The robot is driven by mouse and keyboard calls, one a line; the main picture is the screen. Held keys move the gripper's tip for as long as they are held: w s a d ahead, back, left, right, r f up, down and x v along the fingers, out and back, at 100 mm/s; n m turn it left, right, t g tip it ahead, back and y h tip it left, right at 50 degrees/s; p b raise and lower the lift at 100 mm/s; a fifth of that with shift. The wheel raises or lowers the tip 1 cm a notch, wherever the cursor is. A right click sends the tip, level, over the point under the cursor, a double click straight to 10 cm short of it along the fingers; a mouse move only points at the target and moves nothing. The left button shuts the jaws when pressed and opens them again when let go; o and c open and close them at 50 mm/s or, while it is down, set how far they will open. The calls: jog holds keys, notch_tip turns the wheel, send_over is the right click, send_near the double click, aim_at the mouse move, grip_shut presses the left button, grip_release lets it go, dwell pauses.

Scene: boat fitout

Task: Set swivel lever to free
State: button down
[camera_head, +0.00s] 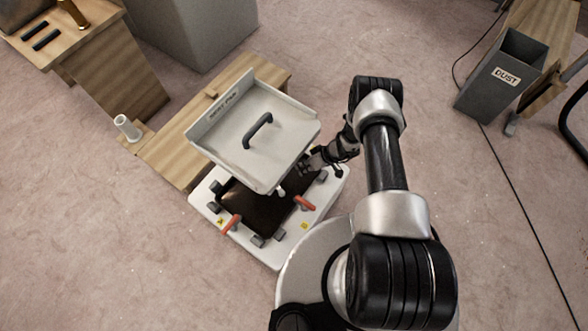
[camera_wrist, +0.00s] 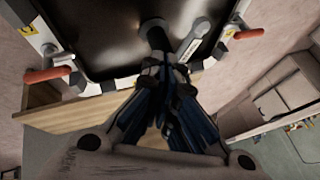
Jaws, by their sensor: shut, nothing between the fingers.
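A white base unit (camera_head: 281,250) with a dark recessed middle stands on the floor, with a tilted white tray-like part (camera_head: 280,150) above it. In the wrist view, a grey lever (camera_wrist: 192,40) with a rounded end lies beside the dark panel (camera_wrist: 100,35); I cannot tell for sure that it is the swivel lever. My gripper (camera_wrist: 160,70) is shut and empty, its tips close to a short dark post (camera_wrist: 155,30) and the lever's near end. Contact is unclear. In the head view my gripper (camera_head: 308,165) is by the tray's right edge, partly hidden.
Red handles (camera_head: 231,225) (camera_head: 305,203) stick out on the base unit. A dark handle (camera_head: 257,131) is on the tray. A wooden bench (camera_head: 165,150) stands behind, and a grey dust bin (camera_head: 497,78) at the far right. Open floor lies right of my arm.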

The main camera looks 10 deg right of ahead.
jog(key=a+f+b, duration=0.3)
jog(key=a+f, duration=0.4)
jog(key=shift+s+a, duration=0.3)
jog(key=shift+s, duration=0.05)
